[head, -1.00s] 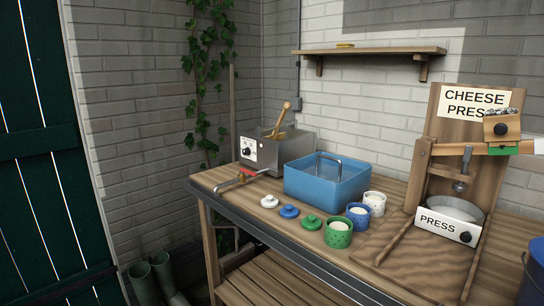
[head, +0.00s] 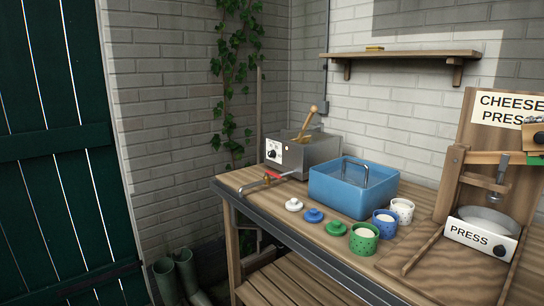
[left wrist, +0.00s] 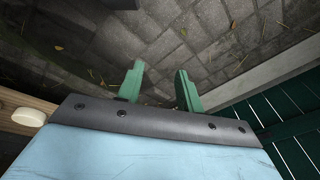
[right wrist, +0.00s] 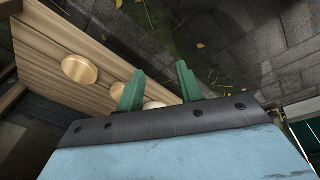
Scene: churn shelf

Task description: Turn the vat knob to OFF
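The vat (head: 315,148) is a grey metal box at the far left end of the wooden bench, with a wooden-handled tool standing in it. Its white front panel (head: 282,154) carries a small black knob (head: 272,155); the marks on the panel are too small to read. In the left wrist view my left gripper (left wrist: 158,88) is open and empty above stone paving. In the right wrist view my right gripper (right wrist: 157,90) is open and empty, with wooden boards and paving beyond it.
A red-handled tap (head: 270,178) juts at the bench's left end near the vat. A blue tub (head: 340,195), several lids and pots, and a cheese press (head: 480,228) stand along the bench. Boots (head: 178,275) stand on the floor by the wall. A green door (head: 60,150) is at left.

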